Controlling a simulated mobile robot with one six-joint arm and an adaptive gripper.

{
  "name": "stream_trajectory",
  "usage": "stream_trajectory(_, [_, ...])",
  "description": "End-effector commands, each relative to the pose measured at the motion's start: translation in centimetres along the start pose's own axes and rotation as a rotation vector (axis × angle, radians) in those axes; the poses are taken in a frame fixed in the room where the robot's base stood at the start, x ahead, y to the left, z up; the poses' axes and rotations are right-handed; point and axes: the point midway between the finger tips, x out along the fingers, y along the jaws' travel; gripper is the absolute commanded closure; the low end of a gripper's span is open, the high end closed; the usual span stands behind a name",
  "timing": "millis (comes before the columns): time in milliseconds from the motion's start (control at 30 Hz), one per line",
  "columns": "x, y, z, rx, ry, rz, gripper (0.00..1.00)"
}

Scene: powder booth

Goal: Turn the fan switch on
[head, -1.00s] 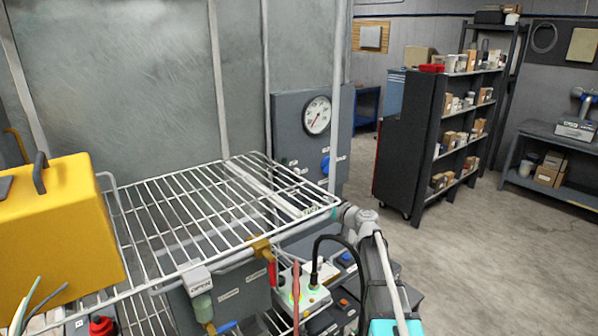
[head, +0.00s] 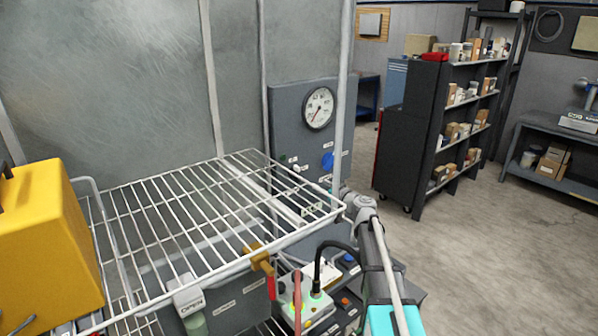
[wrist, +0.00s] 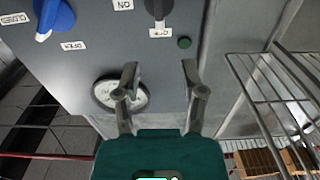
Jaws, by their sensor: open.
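The grey control panel (head: 290,120) stands at the back corner of the booth. In the wrist view the panel (wrist: 95,55) fills the upper left and its lettering is upside down. A dark knob (wrist: 158,9) sits at the top edge between ON and OFF labels, probably the fan switch; it is partly cut off. My gripper (wrist: 160,72) is open and empty, its two fingers pointing at the panel below the knob and apart from it in the picture. In the head view the fingers cannot be made out.
A blue knob (wrist: 56,16), a green button (wrist: 184,42) and a round gauge (wrist: 120,95) are also on the panel. A power box (head: 305,305) with cables is below.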

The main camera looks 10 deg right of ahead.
Motion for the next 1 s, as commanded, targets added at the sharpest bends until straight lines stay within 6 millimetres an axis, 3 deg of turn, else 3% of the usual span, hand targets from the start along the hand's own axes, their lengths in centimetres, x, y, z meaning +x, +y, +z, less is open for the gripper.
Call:
stream_trajectory(367, [2.2, 0.3, 0.0, 0.000, 0.000, 0.002, 0.47])
stream_trajectory(1000, [11.4, 0.5, 0.0, 0.000, 0.000, 0.003, 0.47])
